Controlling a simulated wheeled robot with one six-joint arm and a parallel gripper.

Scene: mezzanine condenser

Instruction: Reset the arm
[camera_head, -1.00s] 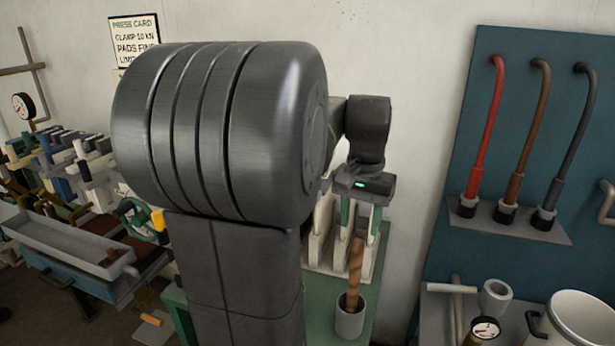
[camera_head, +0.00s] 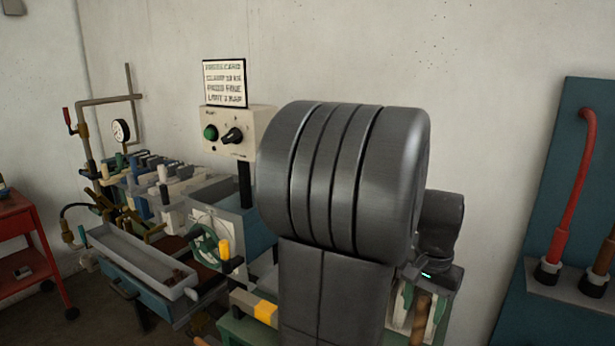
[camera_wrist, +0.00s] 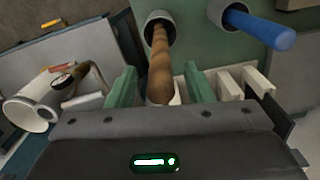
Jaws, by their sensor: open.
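My arm stands large in the head view, with its dark link hiding much of the bench behind it. My gripper (camera_wrist: 162,88) shows in the wrist view with its two green fingers spread wide apart. A brown wooden handle (camera_wrist: 160,62) standing in a grey cup (camera_wrist: 157,20) shows between the fingers in the picture; I cannot tell how far it is from them.
A sign (camera_head: 225,82) stands over a control box (camera_head: 234,134) left of my arm. A grey tray (camera_head: 142,258) and a red cart (camera_head: 25,240) are further left. A blue panel (camera_head: 545,200) with a red hose (camera_head: 572,185) is at right. A blue handle (camera_wrist: 262,28) shows in the wrist view.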

